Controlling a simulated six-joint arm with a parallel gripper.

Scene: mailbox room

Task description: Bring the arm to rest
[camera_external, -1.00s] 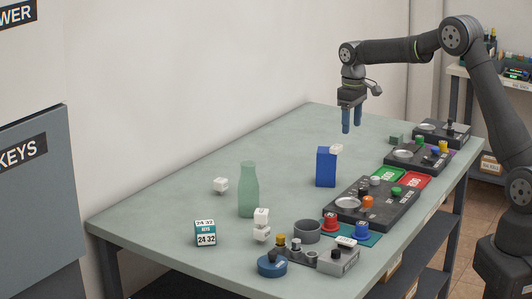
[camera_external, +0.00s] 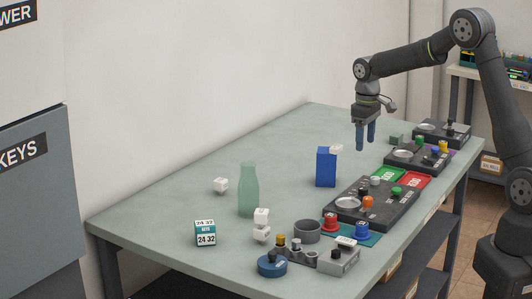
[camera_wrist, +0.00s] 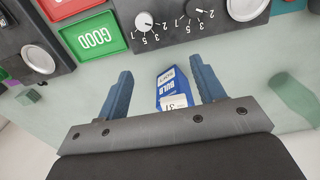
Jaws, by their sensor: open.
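My gripper (camera_external: 366,136) is open and empty, pointing down above the table (camera_external: 150,212) near its far end. Its two blue fingers also show in the wrist view (camera_wrist: 160,88), spread apart. A blue box (camera_external: 326,168) with a white cube (camera_external: 337,149) at its top stands on the table, left of and below my gripper. In the wrist view the blue box (camera_wrist: 172,84) appears between the fingers, but it is well beyond them and not held.
Dark control panels (camera_external: 376,204) with knobs line the table's right side, with green (camera_external: 389,174) and red (camera_external: 416,180) plates. The table's left far part is clear.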

